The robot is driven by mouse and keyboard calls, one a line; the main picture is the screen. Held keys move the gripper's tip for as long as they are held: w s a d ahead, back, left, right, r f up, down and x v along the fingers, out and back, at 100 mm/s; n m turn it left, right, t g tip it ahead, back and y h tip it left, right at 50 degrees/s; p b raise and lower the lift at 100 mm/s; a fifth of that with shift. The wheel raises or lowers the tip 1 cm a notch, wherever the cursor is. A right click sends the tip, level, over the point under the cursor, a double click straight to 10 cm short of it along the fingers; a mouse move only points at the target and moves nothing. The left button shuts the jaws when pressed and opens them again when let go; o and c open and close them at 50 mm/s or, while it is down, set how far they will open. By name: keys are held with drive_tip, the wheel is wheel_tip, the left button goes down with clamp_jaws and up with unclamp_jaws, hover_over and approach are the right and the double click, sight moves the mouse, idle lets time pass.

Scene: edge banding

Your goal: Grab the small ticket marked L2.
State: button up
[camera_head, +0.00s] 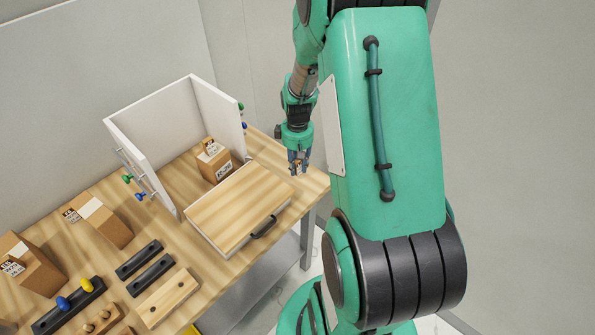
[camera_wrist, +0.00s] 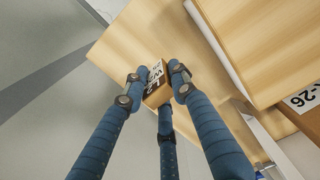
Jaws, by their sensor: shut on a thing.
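The ticket's label cannot be read there.
A wooden workbench (camera_head: 140,232) carries a white open cabinet (camera_head: 160,115), a wood-topped drawer (camera_head: 238,205) with a dark handle, and several cardboard boxes. One box (camera_head: 218,163) stands behind the drawer. Black bars and wooden pieces lie at the front left. The floor right of the bench is free.

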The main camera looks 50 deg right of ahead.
drive_tip(key=shift+r, duration=2.3)
